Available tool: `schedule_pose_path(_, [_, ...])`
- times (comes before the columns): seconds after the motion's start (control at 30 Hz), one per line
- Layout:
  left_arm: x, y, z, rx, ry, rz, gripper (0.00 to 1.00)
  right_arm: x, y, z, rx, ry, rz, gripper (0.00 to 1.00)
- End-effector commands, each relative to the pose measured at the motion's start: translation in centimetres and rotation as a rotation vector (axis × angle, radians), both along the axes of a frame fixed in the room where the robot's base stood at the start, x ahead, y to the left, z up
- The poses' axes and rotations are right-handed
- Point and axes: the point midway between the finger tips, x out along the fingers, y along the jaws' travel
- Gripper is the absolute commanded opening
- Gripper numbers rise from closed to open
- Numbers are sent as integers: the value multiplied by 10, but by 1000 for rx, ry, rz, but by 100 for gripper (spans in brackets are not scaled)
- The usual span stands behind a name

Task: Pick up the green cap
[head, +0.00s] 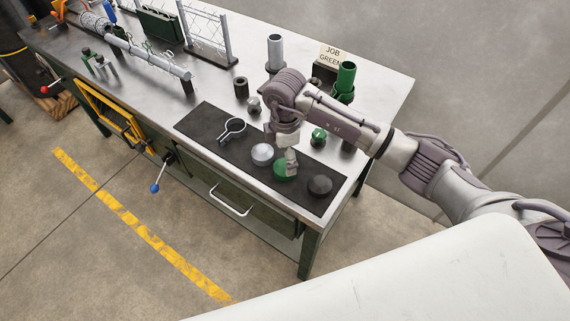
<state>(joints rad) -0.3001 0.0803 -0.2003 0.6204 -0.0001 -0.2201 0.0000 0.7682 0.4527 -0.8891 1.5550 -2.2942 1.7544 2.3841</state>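The green cap (280,174) is a round green piece on the black mat (215,124), between a light grey cap (262,154) and a dark grey cap (320,186). My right gripper (291,162) points down right over the green cap and hides part of it. Its fingers look small and overlap the cap, so I cannot tell whether they touch it or how far they are open. My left gripper is not in view.
A green tube (346,78), a grey tube (275,52) and a sign reading JOB GREEN (332,53) stand at the back right. A small green and dark part (318,137) sits right of my wrist. A ring with a handle (233,129) lies on the mat.

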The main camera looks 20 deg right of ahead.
Motion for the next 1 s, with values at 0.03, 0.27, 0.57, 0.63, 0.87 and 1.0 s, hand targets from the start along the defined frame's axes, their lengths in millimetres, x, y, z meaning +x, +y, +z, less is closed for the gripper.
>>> schedule_pose_path(0.03, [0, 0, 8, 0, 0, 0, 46, -2, 0, -4, -2, 6, 0, 96])
schedule_pose_path(0.27, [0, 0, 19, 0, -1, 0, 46, -2, 0, -39, 0, 4, -1, 96])
schedule_pose_path(0.57, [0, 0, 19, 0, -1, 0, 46, -1, 0, -46, 0, 1, 1, 96])
schedule_pose_path(0.63, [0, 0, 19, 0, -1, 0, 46, -1, 0, -46, 0, 1, 1, 86])
schedule_pose_path(0.87, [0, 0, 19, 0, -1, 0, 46, -1, 0, -46, 0, 1, 1, 48])
schedule_pose_path(1.0, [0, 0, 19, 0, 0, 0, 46, -1, 0, -45, 0, 1, 1, 31])
